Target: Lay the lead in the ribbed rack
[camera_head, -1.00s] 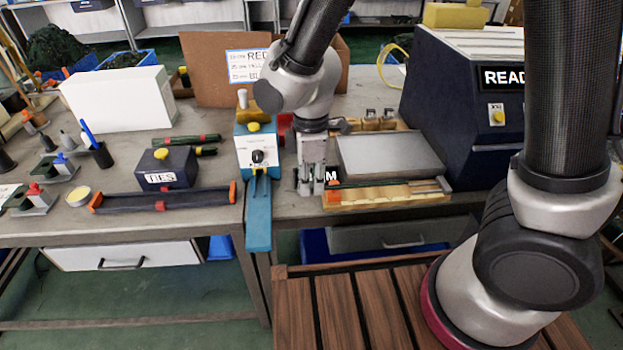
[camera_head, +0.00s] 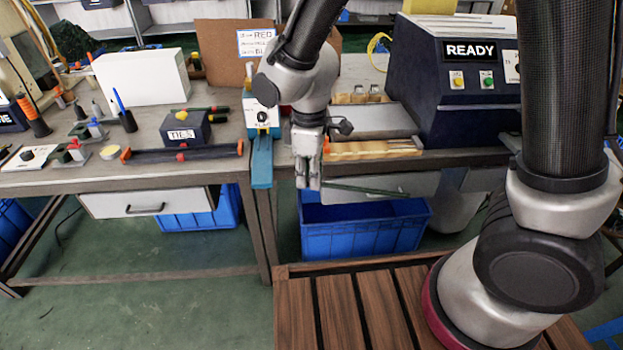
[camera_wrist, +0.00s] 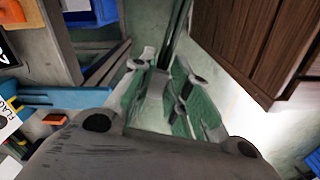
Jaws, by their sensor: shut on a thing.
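My gripper (camera_head: 308,182) is shut on the lead (camera_head: 365,190), a thin dark green rod that sticks out to the right, in front of the table edge and above a blue bin. In the wrist view the lead (camera_wrist: 178,35) runs upward from between my fingertips (camera_wrist: 160,72); its gripped part is mostly hidden. A pale wooden rack (camera_head: 375,150) lies along the right table's front edge, behind my gripper. I cannot make out ribs clearly on either.
A blue bin (camera_head: 365,235) stands under the right table. A blue arm-like strip (camera_head: 262,165) projects from a dial box (camera_head: 262,115) left of my gripper. A READY machine (camera_head: 460,95) stands at right. A slatted wooden surface (camera_head: 350,310) is in front.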

